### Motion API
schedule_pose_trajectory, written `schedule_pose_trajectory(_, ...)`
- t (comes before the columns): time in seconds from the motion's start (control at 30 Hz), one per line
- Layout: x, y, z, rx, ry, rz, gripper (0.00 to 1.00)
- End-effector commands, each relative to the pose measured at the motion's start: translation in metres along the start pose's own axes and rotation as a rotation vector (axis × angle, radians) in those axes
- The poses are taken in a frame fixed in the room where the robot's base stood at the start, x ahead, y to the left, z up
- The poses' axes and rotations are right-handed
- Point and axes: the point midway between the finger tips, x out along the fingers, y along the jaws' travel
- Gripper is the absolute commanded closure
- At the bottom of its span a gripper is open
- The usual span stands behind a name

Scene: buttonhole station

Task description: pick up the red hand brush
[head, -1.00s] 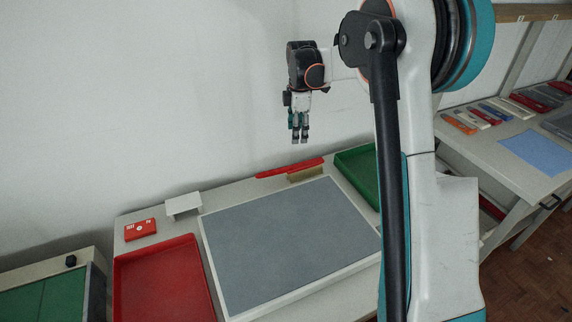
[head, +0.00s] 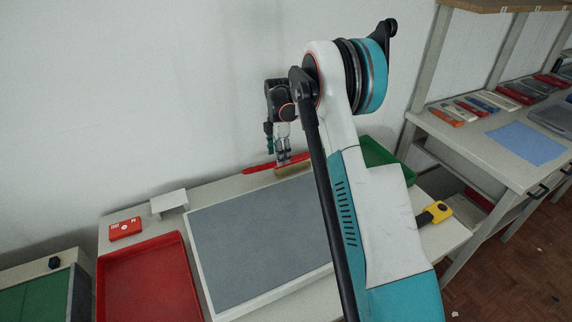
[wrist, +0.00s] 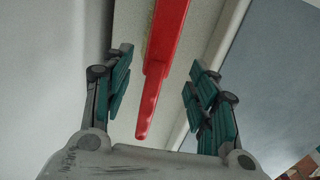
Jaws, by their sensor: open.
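The red hand brush (head: 258,167) lies at the back of the table near the wall, with its tan bristles (head: 293,170) toward the front right. My gripper (head: 284,160) points down just above the brush and hides part of it. In the wrist view my gripper (wrist: 161,62) has its fingers spread wide. The red brush (wrist: 164,50) runs lengthwise through the gap between them, its narrow handle end toward the palm. Bare space shows between each finger and the handle. The fingers hold nothing.
A grey mat (head: 250,240) with a pale frame fills the table's middle. A red tray (head: 110,285), a red box (head: 125,229) and a white bracket (head: 168,202) are left. A green tray (head: 375,153) and a yellow-black tool (head: 436,212) are right. The wall is close behind.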

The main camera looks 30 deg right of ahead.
Motion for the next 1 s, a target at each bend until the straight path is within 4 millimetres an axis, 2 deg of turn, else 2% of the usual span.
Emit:
schedule_pose_trajectory(0.17,0.009,0.001,0.000,0.000,0.000,0.000,0.47)
schedule_pose_trajectory(0.5,0.053,0.003,0.002,0.000,0.000,0.000,0.47)
schedule_pose_trajectory(0.77,0.055,0.003,0.002,0.000,0.000,0.000,0.47)
schedule_pose_trajectory(1.0,0.054,0.003,0.002,0.000,0.000,0.000,1.00)
